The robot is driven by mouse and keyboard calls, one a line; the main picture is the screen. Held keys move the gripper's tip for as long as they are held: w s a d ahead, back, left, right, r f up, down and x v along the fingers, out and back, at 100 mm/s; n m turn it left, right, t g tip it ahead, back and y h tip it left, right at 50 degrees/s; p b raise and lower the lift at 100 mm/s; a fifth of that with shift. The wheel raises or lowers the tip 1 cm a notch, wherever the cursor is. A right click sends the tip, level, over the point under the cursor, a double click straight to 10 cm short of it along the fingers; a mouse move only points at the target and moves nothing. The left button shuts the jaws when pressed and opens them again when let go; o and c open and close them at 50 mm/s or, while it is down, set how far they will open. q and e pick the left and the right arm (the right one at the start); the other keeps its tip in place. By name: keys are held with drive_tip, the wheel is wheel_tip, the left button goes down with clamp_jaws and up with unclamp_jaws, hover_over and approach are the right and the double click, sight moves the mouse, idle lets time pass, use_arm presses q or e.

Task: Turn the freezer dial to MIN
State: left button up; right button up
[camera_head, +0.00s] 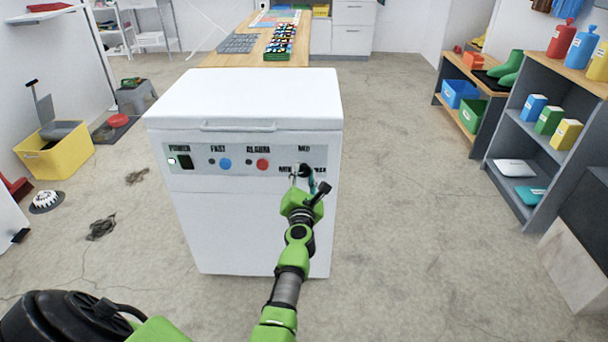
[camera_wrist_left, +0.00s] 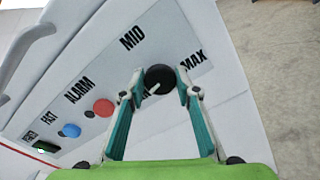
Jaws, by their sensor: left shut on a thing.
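The white chest freezer (camera_head: 250,235) stands ahead with a grey control panel (camera_head: 235,161) on its front. The black dial (camera_wrist_left: 159,76) is at the panel's right end, with MID (camera_wrist_left: 132,38) above it and MAX (camera_wrist_left: 193,60) to its right. The MIN label (camera_head: 285,169) shows left of the dial in the head view; my finger mostly hides it in the wrist view. The dial's white mark points lower left in the wrist view, towards the MIN side. My left gripper (camera_wrist_left: 160,90) is shut on the dial, one finger on each side. My right gripper is out of view.
The panel also has a power switch (camera_head: 186,162), a blue button (camera_head: 225,164) and a red button (camera_head: 263,165). A long wooden table (camera_head: 222,60) stands behind the freezer. Shelves (camera_head: 519,155) stand at the right and a yellow bin (camera_head: 55,160) at the left. The floor right of the freezer is clear.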

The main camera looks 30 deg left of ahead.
use_arm(q)
drive_tip(key=shift+f, duration=0.1)
drive_tip(key=o, duration=1.1)
